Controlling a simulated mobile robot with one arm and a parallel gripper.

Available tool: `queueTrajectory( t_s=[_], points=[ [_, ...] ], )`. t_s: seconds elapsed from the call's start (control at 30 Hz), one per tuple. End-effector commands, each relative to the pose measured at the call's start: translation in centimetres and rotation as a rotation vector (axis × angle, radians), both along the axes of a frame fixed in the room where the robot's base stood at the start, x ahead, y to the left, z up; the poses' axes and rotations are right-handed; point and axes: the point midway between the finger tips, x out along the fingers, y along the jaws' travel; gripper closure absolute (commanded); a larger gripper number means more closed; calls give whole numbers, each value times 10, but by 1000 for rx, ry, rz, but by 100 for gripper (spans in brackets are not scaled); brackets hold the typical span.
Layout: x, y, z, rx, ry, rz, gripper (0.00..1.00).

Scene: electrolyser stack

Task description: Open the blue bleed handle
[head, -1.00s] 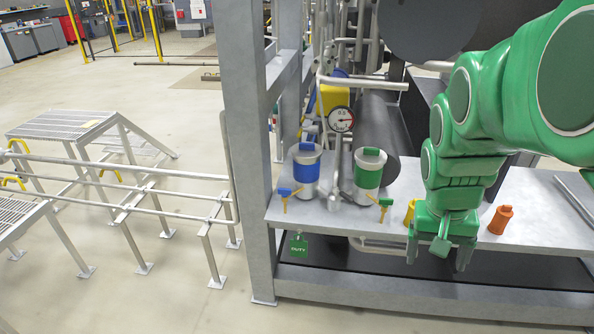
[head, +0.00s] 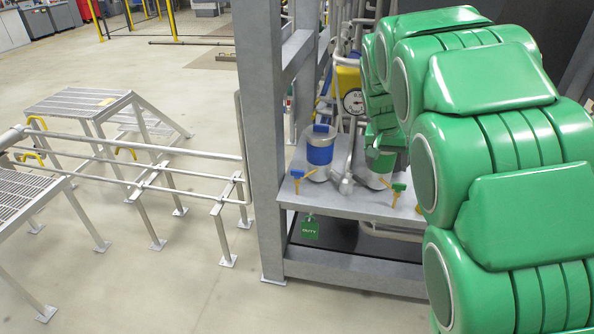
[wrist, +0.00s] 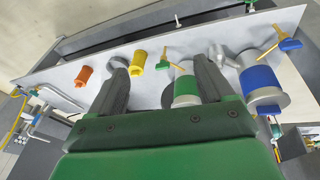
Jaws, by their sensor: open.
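The blue bleed handle (head: 297,173) is a small blue grip on a brass-coloured stem, at the left front of the grey shelf by the blue-banded canister (head: 320,150). In the wrist view the blue handle (wrist: 290,44) is at the upper right, beside the blue-banded canister (wrist: 262,80). My gripper (wrist: 160,62) is open with nothing held between its fingers. Its right finger overlaps the green-banded canister (wrist: 187,88) in the wrist view, and the blue handle is off to the right, apart from the fingers.
A green handle (head: 398,187) stands in front of the green-banded canister. Yellow (wrist: 137,61) and orange (wrist: 84,76) fittings stand on the shelf. A grey upright post (head: 262,130) stands left of the canisters.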

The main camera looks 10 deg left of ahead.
Motion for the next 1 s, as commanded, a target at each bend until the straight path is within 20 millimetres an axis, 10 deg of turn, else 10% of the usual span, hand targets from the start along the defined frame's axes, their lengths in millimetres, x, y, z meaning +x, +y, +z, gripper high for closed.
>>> queueTrajectory(
  t_s=[0.5,1.0],
  points=[
    [105,113,-60,31,-91,80,19],
    [157,245,-134,120,-148,164,19]
  ],
)
